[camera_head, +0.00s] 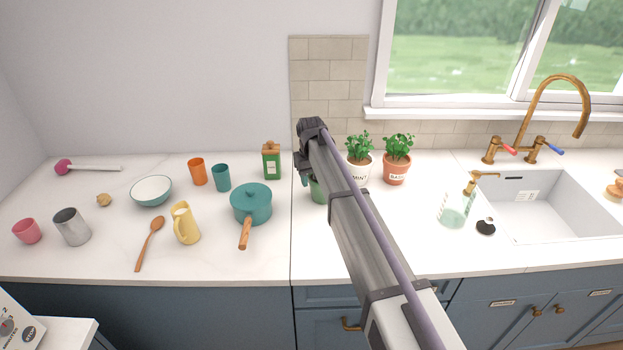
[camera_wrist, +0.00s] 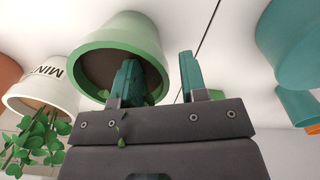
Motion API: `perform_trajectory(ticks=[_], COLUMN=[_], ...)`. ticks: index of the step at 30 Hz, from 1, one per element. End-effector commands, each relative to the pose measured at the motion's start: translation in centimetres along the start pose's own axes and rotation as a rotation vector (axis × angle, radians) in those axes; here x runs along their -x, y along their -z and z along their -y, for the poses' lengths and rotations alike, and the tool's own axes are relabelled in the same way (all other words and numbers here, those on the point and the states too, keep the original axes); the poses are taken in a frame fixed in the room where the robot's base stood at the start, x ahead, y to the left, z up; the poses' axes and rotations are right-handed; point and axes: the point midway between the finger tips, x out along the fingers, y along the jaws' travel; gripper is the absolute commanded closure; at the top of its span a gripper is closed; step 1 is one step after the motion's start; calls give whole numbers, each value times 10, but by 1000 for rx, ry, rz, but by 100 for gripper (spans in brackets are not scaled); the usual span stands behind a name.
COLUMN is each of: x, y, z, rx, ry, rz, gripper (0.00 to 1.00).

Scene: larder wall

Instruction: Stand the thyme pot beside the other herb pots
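The green pot, taken to be the thyme pot, stands on the counter (camera_head: 318,190), mostly hidden behind my arm. In the wrist view the green pot (camera_wrist: 155,42) shows its rim and dark soil, with a few leaves by my gripper; no label shows. My gripper (camera_wrist: 158,75) is open at its rim. One finger overlaps the soil and the other is outside the wall, with a gap between. The white mint pot (camera_head: 359,172) and terracotta basil pot (camera_head: 397,170) stand upright to the right. The mint pot also shows in the wrist view (camera_wrist: 48,75).
Cups, a bowl (camera_head: 151,190) and a yellow jug (camera_head: 185,223) are farther left. A glass soap dispenser (camera_head: 455,208) and the sink (camera_head: 560,205) lie right.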

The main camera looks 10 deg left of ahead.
Motion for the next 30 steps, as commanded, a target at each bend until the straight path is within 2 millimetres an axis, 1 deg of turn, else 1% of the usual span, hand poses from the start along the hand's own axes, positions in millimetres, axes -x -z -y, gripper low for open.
perform_trajectory(ticks=[2,5,8,15,18,21,28,29,30], x=[4,17,39,104,121,126,123,123,122], y=[0,0,0,0,0,0,-1,-5,-16], z=[0,0,0,0,0,0,0,-2,-6], rx=[0,0,0,0,0,0,-1,-4,-14], ry=[0,0,0,0,0,0,0,0,0], rz=[0,0,0,0,0,0,0,0,0], gripper=[60,60,60,60,60,60,60,60,60])
